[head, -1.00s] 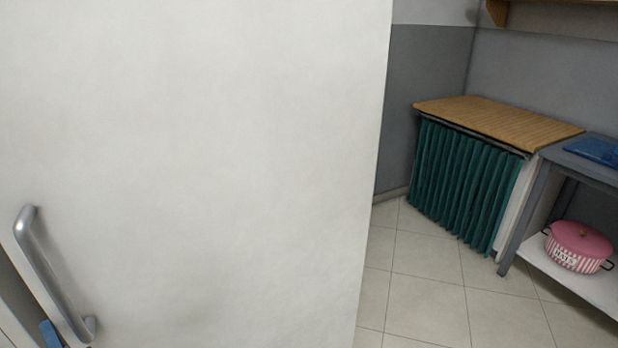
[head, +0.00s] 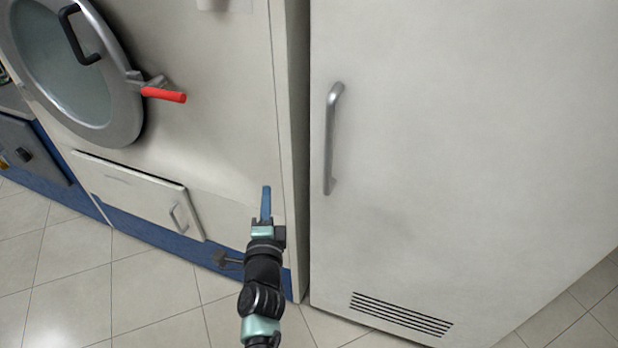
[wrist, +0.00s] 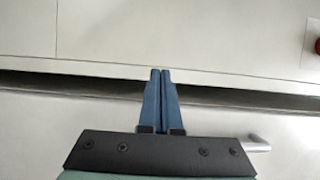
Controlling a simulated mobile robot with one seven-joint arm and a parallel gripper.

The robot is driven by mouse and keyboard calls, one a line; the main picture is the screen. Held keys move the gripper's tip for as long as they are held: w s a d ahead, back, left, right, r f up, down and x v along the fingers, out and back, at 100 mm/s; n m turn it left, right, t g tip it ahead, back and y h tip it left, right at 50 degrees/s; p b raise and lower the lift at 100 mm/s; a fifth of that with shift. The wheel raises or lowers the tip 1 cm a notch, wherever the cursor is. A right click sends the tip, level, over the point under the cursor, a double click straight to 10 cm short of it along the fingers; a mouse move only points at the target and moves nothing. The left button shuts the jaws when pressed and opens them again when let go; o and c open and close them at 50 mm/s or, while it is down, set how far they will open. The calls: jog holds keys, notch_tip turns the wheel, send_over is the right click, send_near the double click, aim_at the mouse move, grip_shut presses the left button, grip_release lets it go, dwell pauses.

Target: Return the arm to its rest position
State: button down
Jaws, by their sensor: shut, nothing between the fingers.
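My gripper (head: 266,203) is at the end of my raised arm, in the lower middle of the head view. Its blue fingers point up, in front of the white machine's lower front and left of the tall white cabinet. In the wrist view my gripper (wrist: 161,72) shows its two blue fingers together at the tips, with nothing between them. Pale panels with a dark gap lie beyond the fingers. I cannot tell whether the fingertips touch anything.
The white cabinet (head: 450,150) stands right, with a metal handle (head: 331,140) and vent slots (head: 400,315). The machine at left has a round door (head: 65,70), a red-handled lever (head: 163,95) and a lower flap (head: 135,190). Tiled floor (head: 60,290) is clear at lower left.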

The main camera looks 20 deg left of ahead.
jog(key=shift+s+a+p, duration=0.4)
jog(key=shift+s+a, duration=0.4)
jog(key=shift+s, duration=0.15)
jog(key=w+d+r+n+t+p, duration=0.1)
jog(key=d+r+n+t+p, duration=0.3)
jog(key=r, duration=1)
jog(key=w+d+r+n+p, duration=0.15)
jog(key=d+r, duration=0.35)
jog(key=r, duration=0.9)
jog(key=d+r+n+t+p, duration=0.15)
jog(key=d+r+n, duration=0.3)
jog(key=r, duration=0.95)
jog(key=s+d+r+t+h+p, duration=0.1)
jog(key=s+d+r+t+h, duration=0.1)
jog(key=s+d+r, duration=0.3)
jog(key=s+d+r+n+t+h+p, duration=0.1)
jog(key=s+d+r+t+h+p, duration=0.1)
jog(key=s+d+r+h, duration=0.2)
jog(key=s+d+r+n+t+h+p, duration=0.1)
jog(key=s+d+r, duration=0.6)
jog(key=r, duration=0.9)
jog(key=shift+d+r+t+h+p, duration=0.25)
jog(key=shift+d+t+h+p, duration=0.3)
jog(key=shift+d+h, duration=0.45)
